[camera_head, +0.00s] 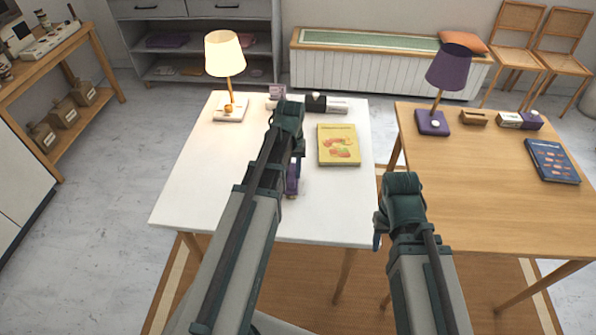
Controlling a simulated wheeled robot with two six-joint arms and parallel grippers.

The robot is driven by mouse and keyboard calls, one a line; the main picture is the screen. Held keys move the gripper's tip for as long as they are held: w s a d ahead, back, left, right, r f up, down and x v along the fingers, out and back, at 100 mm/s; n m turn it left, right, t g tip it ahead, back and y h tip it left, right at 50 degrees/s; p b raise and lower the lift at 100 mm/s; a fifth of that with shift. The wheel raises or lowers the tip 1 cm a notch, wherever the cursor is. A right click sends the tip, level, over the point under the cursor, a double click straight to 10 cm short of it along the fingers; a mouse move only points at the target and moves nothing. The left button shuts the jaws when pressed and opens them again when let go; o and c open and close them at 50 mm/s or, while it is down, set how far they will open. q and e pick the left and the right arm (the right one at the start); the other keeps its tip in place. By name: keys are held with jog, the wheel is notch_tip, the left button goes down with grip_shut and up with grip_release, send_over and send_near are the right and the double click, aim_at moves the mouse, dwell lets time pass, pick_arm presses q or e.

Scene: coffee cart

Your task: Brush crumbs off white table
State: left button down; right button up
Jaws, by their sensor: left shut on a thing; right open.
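The white table (200,180) stands in the middle of the head view. My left gripper (295,166) is over the middle of this table, shut on a small purple thing (292,184) with a pale lower end, perhaps a brush. The arm hides much of it, and I cannot tell whether it touches the table. I make out no crumbs; they are too small or hidden behind my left arm. My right gripper (379,232) is open, just off the white table's front right corner, its fingers mostly hidden behind its wrist.
On the white table are a lit lamp (226,65), a yellow book (338,146) and a dark block (316,103) among small items at the back edge. A wooden table (480,190) stands close at right with a purple lamp (450,75) and blue book (551,160). The white table's left side is clear.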

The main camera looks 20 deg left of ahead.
pick_arm(q)
jog(key=shift+s+a, duration=0.2)
jog(key=shift+a, duration=0.55)
jog(key=shift+s+a, duration=0.25)
jog(key=shift+a, duration=0.75)
jog(key=shift+s+a, duration=0.25)
jog(key=shift+a, duration=0.7)
jog(key=shift+f, duration=0.15)
jog(key=shift+d, duration=0.1)
jog(key=shift+d, duration=0.1)
jog(key=shift+w+d, duration=0.25)
jog(key=shift+d, duration=0.7)
jog(key=shift+w+d, duration=0.25)
jog(key=shift+d, duration=0.65)
